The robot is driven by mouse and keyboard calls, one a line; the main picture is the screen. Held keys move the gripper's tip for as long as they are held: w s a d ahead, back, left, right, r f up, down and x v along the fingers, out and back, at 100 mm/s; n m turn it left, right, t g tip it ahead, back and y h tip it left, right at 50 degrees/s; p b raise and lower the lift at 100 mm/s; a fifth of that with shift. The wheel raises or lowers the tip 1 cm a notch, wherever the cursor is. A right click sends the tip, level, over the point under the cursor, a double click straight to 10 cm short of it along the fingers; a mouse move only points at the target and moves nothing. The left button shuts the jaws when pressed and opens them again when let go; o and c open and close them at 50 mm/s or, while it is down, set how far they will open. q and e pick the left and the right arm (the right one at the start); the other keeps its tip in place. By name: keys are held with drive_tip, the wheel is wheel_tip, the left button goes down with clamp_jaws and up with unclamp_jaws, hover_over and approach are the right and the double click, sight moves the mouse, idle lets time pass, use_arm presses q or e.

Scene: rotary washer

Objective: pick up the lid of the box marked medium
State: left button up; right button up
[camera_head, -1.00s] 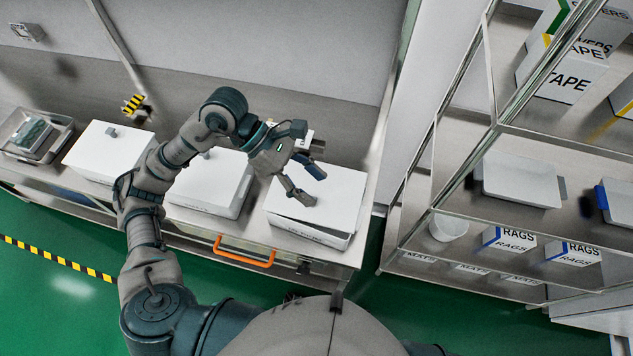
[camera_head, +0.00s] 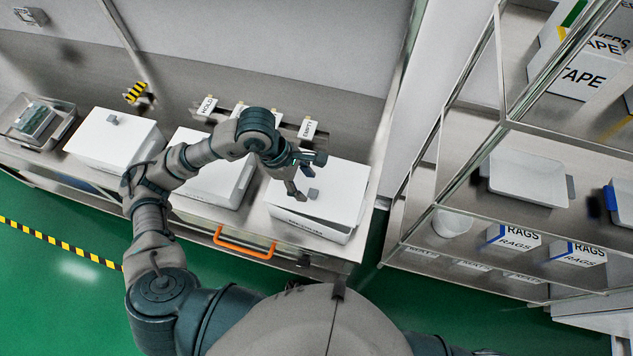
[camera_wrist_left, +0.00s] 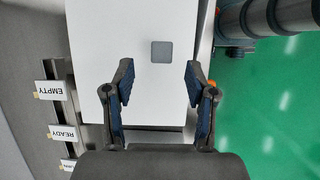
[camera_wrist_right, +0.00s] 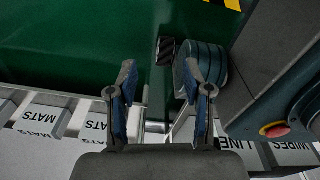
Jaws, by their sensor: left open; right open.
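The right-hand white box (camera_head: 308,226) on the bench has dark lettering on its front, too small to read. Its white lid (camera_head: 338,187) rests slightly askew on top, with a small grey square knob (camera_head: 313,193). My left gripper (camera_head: 309,177) is open and empty above this lid, close to the knob. In the left wrist view the knob (camera_wrist_left: 161,52) lies just beyond my open left fingertips (camera_wrist_left: 159,76), roughly between their lines. My right gripper (camera_wrist_right: 158,78) is open and empty in the right wrist view, away from the bench.
Two more lidded white boxes, a middle one (camera_head: 205,185) and a left one (camera_head: 115,138), stand on the bench, with a tray (camera_head: 38,120) at far left. Small signs (camera_head: 308,128) stand behind. An orange handle (camera_head: 244,243) is at the front. A metal shelf (camera_head: 470,190) stands right.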

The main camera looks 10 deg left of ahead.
sight(311, 193)
use_arm(q)
drive_tip(key=x, duration=0.5)
drive_tip(key=shift+s+d+p, duration=0.1)
drive_tip(key=shift+d+p, duration=0.2)
drive_tip(key=shift+p, duration=0.05)
drive_tip(key=shift+a+f, duration=0.1)
use_arm(e)
drive_tip(key=shift+s+d, duration=0.2)
drive_tip(key=shift+s, duration=0.35)
drive_tip(key=shift+s+d, duration=0.15)
drive_tip(key=shift+s, duration=0.4)
use_arm(q)
drive_tip(key=shift+a, duration=0.1)
drive_tip(key=shift+c, duration=1.2)
clamp_jaws()
use_arm(e)
drive_tip(key=shift+a, duration=0.1)
